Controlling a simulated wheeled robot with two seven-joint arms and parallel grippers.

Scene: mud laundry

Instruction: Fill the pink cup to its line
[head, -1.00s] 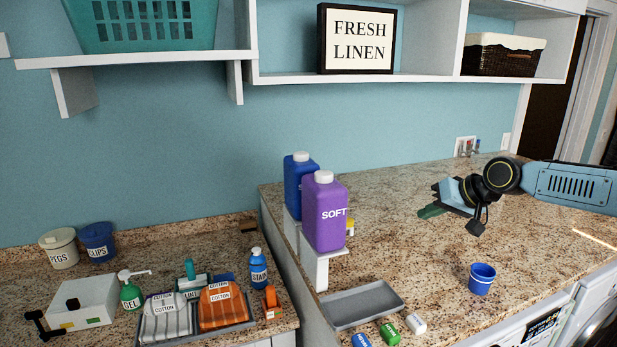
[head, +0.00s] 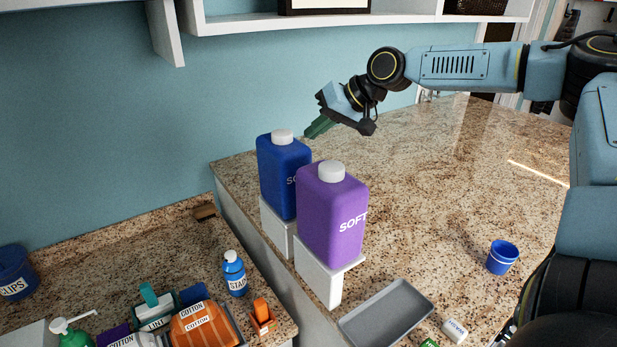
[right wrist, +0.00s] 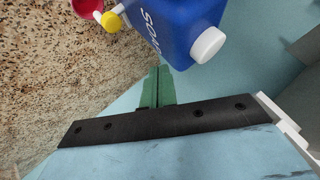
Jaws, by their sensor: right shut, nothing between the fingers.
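The pink cup (right wrist: 88,8) shows only in part at the top left of the right wrist view, close to a yellow spigot (right wrist: 112,21) by the blue bottle. The blue bottle (right wrist: 180,22) has a white cap and partly visible lettering; it stands upright in the head view (head: 278,176). A purple bottle marked SOFT (head: 332,215) stands in front of it. My right gripper (head: 313,131) has green fingers, shut and empty, near the blue bottle's top on its right side. In the right wrist view its fingertips (right wrist: 159,72) are close below the bottle. My left gripper is not in view.
Both bottles stand on white risers (head: 322,280) at the counter's edge. A grey tray (head: 388,312) lies in front, and a blue cup (head: 502,257) stands to the right. The lower left counter holds labelled items. The right counter's middle is clear.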

